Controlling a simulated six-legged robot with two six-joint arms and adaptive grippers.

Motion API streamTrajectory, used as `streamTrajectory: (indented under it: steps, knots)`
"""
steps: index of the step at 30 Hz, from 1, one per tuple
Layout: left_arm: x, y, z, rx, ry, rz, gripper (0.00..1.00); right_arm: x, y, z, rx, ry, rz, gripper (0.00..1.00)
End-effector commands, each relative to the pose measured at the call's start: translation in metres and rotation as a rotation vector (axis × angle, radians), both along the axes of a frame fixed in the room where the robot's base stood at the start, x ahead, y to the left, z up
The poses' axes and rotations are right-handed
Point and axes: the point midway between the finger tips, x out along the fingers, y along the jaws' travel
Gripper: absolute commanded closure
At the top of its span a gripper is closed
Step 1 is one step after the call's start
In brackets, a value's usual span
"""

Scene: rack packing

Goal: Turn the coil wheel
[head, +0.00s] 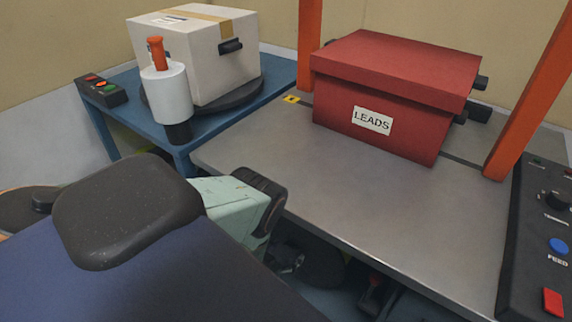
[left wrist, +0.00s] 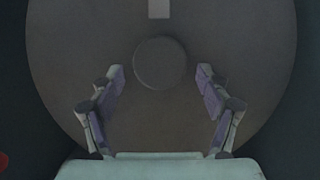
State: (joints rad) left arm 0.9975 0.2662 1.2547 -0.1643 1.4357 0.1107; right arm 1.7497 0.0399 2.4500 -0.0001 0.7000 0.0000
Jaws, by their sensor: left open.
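The wheel, a large dark grey disc (left wrist: 70,60), fills most of the left wrist view. In the head view my left gripper (head: 286,260) reaches down below the table edge, partly hidden by my arm. A dark round shape (head: 322,268) beside it may be the wheel. My right gripper is not in view.
A red lidded box marked LEADS (head: 340,112) stands on the grey table (head: 400,215) between orange posts (head: 528,90). A control panel (head: 540,230) is at the right. A blue table (head: 215,128) at the back left holds a white carton (head: 215,65) and a white roll (head: 165,95).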

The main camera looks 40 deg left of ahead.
Motion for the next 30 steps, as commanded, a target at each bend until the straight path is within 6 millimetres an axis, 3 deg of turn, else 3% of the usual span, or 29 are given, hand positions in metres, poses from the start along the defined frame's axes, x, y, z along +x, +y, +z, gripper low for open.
streamTrajectory:
  steps: [6, 30]
  knots:
    - [0.0016, 0.0003, 0.0006, 0.000, -0.001, 0.001, 0.24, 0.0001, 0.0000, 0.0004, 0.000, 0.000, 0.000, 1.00]
    - [0.0014, 0.0012, 0.0005, 0.000, -0.001, 0.003, 0.92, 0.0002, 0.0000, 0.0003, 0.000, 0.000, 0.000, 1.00]
